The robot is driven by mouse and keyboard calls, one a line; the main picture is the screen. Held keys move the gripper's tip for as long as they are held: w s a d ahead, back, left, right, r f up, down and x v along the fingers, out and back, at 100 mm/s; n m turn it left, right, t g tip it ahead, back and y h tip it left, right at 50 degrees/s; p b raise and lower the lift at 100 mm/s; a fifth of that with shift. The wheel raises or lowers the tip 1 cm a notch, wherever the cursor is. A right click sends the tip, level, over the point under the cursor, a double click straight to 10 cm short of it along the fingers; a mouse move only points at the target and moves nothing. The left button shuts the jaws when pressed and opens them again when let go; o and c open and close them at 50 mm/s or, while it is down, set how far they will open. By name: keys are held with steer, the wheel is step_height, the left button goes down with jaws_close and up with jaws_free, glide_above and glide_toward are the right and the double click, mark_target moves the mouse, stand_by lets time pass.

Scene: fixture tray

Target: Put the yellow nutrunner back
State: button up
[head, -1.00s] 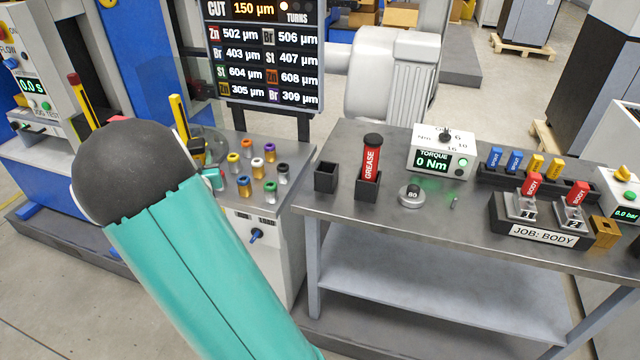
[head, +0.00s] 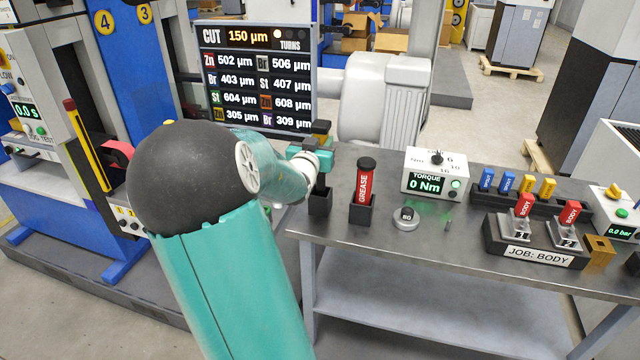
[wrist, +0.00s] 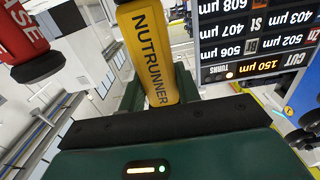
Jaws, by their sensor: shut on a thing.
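The yellow nutrunner (wrist: 150,50) is between my gripper's fingers in the wrist view, its label facing the camera. My gripper (wrist: 158,92) is shut on it. In the head view my gripper (head: 314,160) is over the left end of the bench, with the nutrunner's yellow and black top (head: 321,138) showing above it. The black square holder (head: 320,203) is directly below. The nutrunner looks about upright. Its lower end is partly hidden, and I cannot tell whether it is inside the holder or just above it.
The red grease tube (head: 364,182) stands in its own holder close to the right; it also shows in the wrist view (wrist: 25,40). A round weight (head: 405,218) and the torque box (head: 432,175) are further right. The display board (head: 258,75) stands behind.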

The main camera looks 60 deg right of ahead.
step_height(320, 180, down, 7)
steer(key=shift+f, duration=0.25)
stand_by(0.3)
steer(key=o, duration=1.1)
steer(key=shift+f, duration=0.1)
steer(key=shift+c, duration=0.2)
steer(key=shift+a, duration=0.35)
steer(key=s+a, duration=0.2)
steer(key=a, duration=0.9)
steer(key=shift+w+a, duration=0.1)
